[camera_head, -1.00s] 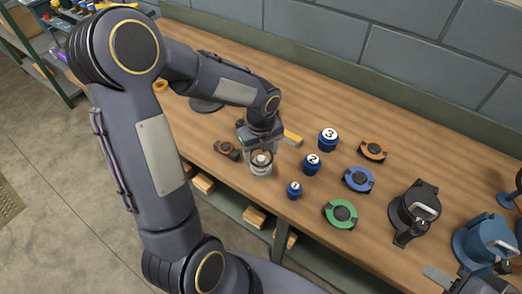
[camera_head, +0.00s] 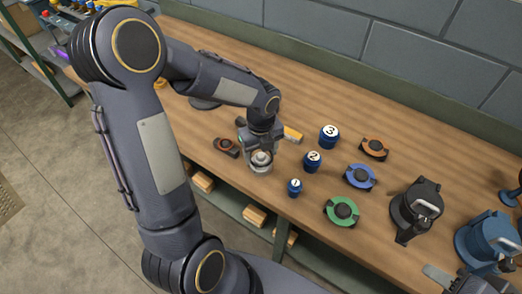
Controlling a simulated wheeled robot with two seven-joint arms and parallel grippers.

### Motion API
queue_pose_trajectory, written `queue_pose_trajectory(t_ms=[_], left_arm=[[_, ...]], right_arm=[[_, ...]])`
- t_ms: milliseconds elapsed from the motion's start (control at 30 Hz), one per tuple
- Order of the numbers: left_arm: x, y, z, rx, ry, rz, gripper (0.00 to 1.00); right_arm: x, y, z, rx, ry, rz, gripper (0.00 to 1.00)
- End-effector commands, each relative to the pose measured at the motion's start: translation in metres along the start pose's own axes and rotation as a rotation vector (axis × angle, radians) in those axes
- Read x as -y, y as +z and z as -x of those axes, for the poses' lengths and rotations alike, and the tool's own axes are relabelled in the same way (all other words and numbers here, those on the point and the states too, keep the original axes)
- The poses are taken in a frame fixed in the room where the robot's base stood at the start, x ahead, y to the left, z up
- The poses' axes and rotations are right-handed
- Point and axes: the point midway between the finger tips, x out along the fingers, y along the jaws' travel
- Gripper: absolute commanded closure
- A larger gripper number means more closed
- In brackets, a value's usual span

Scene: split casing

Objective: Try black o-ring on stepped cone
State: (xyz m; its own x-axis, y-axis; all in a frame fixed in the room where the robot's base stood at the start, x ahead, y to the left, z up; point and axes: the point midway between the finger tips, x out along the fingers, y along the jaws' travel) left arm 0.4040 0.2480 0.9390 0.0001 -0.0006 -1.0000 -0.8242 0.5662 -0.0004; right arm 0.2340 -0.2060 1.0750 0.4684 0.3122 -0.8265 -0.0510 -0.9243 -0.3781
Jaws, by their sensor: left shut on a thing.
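The stepped cone (camera_head: 261,168), pale and metallic, stands near the table's front edge. My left gripper (camera_head: 261,152) points down directly over it and is shut on the black o-ring, of which only a thin dark edge shows at the cone's upper part. The fingers hide most of the ring, so I cannot tell on which step it sits or whether it touches. My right gripper (camera_head: 447,278) shows only in part at the bottom right edge; its jaw opening cannot be made out.
Blue jars numbered 1 (camera_head: 294,188), 2 (camera_head: 312,162) and 3 (camera_head: 329,137) stand right of the cone. Orange (camera_head: 374,149), blue (camera_head: 360,178) and green (camera_head: 342,212) ringed parts lie further right, near a black casing (camera_head: 410,220) and a blue casing (camera_head: 482,243).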

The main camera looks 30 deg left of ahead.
Motion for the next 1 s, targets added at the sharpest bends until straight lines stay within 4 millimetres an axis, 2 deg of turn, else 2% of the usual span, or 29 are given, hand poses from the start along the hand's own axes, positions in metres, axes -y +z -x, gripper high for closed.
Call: queue_pose_trajectory(t_ms=[1000], left_arm=[[0.000, 0.000, -0.027, -0.001, 0.000, 0.000, 0.83]], right_arm=[[-0.007, 0.008, -0.017, 0.000, 0.000, 0.000, 0.60]])
